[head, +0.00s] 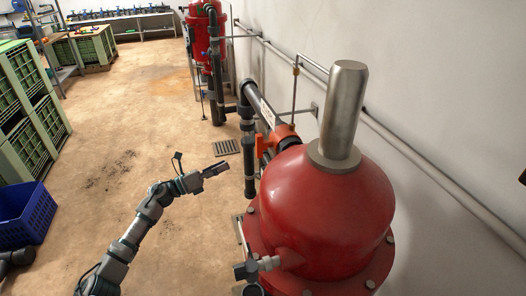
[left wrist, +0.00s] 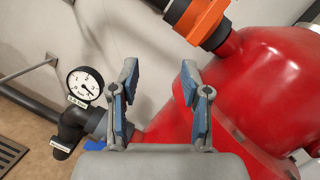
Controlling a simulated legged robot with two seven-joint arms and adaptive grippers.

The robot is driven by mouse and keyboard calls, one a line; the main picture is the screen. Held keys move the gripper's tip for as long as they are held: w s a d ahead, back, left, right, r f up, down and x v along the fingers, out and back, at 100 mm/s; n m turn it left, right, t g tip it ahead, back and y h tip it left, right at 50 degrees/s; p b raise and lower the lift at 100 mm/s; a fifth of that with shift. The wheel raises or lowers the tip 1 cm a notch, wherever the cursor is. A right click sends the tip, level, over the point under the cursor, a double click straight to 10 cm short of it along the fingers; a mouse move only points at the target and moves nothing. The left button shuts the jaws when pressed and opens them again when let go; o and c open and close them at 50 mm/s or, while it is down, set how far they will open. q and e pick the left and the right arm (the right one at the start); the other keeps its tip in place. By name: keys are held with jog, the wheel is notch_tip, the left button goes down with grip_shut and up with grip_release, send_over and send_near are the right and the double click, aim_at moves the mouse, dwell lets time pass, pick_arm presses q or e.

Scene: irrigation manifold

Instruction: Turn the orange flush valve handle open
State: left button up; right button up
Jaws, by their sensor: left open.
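An orange valve part (head: 283,134) sits on the dark pipe beside the red tank (head: 325,215) in the head view. In the left wrist view an orange part (left wrist: 203,18) shows at the top, on a dark and grey fitting that joins the red tank (left wrist: 270,75). I cannot tell which piece of it is the handle. My left gripper (head: 222,168) is open and empty, to the left of the orange part and the tank, apart from both. In the left wrist view its two fingers (left wrist: 159,78) are spread with nothing between them.
A pressure gauge (left wrist: 85,83) on a dark pipe fitting (left wrist: 78,125) is left of the fingers. A vertical dark pipe (head: 249,160) stands near the gripper. A blue crate (head: 28,217) and green crates (head: 25,75) are at left. Open floor (head: 120,130) lies between.

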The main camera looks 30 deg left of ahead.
pick_arm(q)
jog(key=s+a+r+m+g+h+b, duration=0.1)
jog(key=s+r+m+g+h, duration=0.15)
jog(key=s+r+m, duration=0.4)
jog(key=m+g, duration=0.1)
jog(key=m, duration=0.1)
send_near(259, 144)
jog(key=w, duration=0.2)
jog(key=shift+y, duration=0.45)
jog(key=p+x, duration=0.1)
jog(key=x, duration=0.8)
jog(key=shift+s+d+f, duration=0.15)
jog(key=shift+s+f, duration=0.05)
pick_arm(e)
jog(key=s+r, duration=0.1)
jog(key=s+d+r+g, duration=0.1)
jog(key=shift+s+r, duration=0.15)
jog(key=shift+r, duration=0.25)
pick_arm(q)
grip_shut()
